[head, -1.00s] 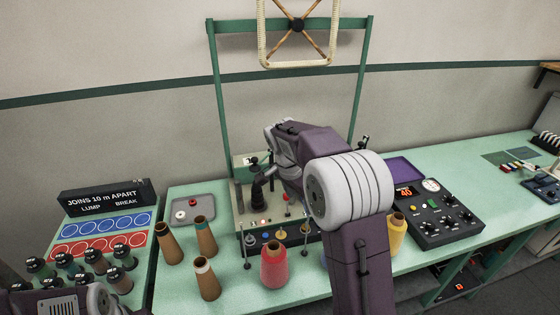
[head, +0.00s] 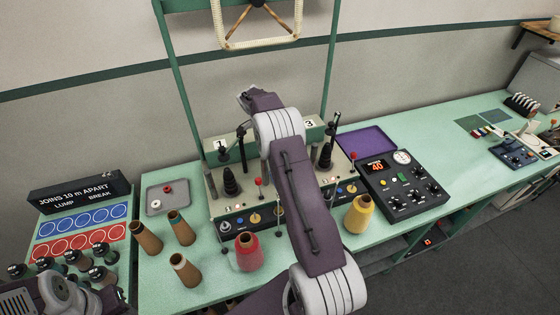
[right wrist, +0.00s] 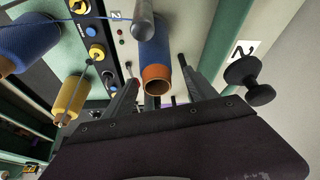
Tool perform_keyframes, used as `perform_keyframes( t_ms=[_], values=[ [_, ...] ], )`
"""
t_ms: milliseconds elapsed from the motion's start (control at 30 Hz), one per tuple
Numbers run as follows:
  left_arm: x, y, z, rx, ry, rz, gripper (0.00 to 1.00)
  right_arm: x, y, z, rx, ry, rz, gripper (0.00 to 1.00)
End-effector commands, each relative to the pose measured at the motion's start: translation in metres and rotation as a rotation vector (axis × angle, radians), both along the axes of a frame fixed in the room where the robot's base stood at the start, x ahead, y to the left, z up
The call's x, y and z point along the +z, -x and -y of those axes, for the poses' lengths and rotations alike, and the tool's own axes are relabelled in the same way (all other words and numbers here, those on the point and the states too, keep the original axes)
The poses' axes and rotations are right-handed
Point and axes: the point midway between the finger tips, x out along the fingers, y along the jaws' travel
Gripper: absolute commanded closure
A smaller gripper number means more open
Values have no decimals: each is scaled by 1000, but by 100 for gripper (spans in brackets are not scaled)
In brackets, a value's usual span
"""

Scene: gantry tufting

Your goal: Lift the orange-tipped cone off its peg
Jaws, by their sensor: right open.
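The orange-tipped cone (right wrist: 154,50) shows in the right wrist view as a blue cone with an orange tip, its hollow end facing my camera. My right gripper (right wrist: 157,92) is open, with one finger on each side of the orange tip. Gaps show between the fingers and the cone, so I see no contact. A grey rounded piece overlaps part of the cone's far end, and its peg is hidden. In the head view my right arm hides this cone and the fingertips. Part of my left arm shows at the lower left, but its fingers are out of frame.
Nearby in the wrist view are a yellow cone (right wrist: 70,97), another blue cone (right wrist: 30,42) and a black knob (right wrist: 250,80). In the head view, a red cone (head: 249,253) and several brown cones stand left of my right arm; a black control box (head: 401,186) sits right.

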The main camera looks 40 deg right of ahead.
Motion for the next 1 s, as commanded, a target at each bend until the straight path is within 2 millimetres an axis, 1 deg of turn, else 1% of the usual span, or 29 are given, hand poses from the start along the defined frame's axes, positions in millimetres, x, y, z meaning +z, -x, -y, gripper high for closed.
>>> perform_keyframes(
  t_ms=[33, 100, 133, 200, 300, 467, 500, 567, 600, 667, 700, 733, 1000],
  values=[
    [12, 0, 0, 0, 0, 0, 64, -3, 1, 3, -2, -1, -7, 34],
    [23, 0, 0, 0, 0, 0, 64, -14, 0, 9, 1, -2, -7, 34],
    [25, 0, 0, 0, 0, 1, 64, -20, 0, 11, 0, -2, -6, 34],
    [27, 0, 0, 0, 0, 0, 64, -31, 0, 15, -1, -2, -4, 34],
    [27, 0, 0, 0, 0, 0, 64, -40, 0, 18, 0, -1, -2, 34],
    [26, 0, 0, 0, 0, 0, 64, -41, -1, 18, 1, 0, 0, 34],
    [26, 0, 0, 0, 0, 0, 64, -41, -1, 18, 1, -1, -1, 36],
    [26, 0, 0, 0, 0, 0, 64, -41, -1, 18, 1, -1, -1, 53],
    [26, 0, 0, 0, 0, 0, 64, -41, -1, 18, 1, -1, -1, 64],
    [26, 0, 0, 0, 0, 0, 64, -41, -1, 17, 1, -1, -1, 81],
    [26, 0, 0, 0, 0, 0, 64, -41, -1, 17, 1, -1, -1, 92],
    [26, 0, 0, 0, 0, 0, 64, -41, -1, 17, 1, -1, -1, 100],
    [25, 0, 0, 0, 0, 0, 64, -41, -1, 17, 1, -2, -1, 100]
  ],
)
